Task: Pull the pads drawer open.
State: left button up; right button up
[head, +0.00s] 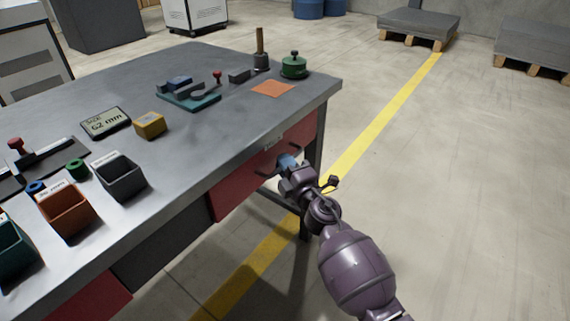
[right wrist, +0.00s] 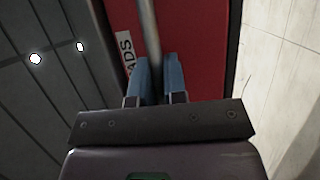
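The pads drawer (head: 236,188) has a red front under the right end of the grey workbench and looks flush with the frame. In the right wrist view its red front (right wrist: 205,45) carries a white label (right wrist: 127,55) with "ADS" readable. A bar handle (right wrist: 149,25) stands off that front; its dark ends show in the head view (head: 264,174). My right gripper (head: 287,162) is at the handle. Its blue fingers (right wrist: 158,82) lie closely on either side of the bar and look shut on it. My left gripper is out of view.
The workbench top (head: 215,140) holds several bins, a yellow block (head: 150,125), a size display (head: 105,122), a teal fixture (head: 190,97) and a green pot (head: 293,66). A dark drawer (head: 160,245) is to the left. The floor in front of the red drawer is clear.

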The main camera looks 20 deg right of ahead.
grip_shut()
jog(key=shift+s, duration=0.15)
pick_arm(q)
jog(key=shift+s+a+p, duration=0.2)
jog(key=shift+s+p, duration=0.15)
jog(key=shift+p, duration=0.5)
pick_arm(e)
jog(key=s+d, duration=0.5)
jog(key=s, duration=0.5)
jog(key=s+d, duration=0.6)
jog(key=s, duration=0.3)
jog(key=shift+s+d, duration=0.2)
jog(key=shift+s, duration=0.15)
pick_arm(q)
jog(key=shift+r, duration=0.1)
pick_arm(e)
jog(key=o, duration=0.5)
grip_release()
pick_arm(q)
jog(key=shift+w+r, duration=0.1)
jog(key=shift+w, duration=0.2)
pick_arm(e)
jog(key=shift+o, duration=0.4)
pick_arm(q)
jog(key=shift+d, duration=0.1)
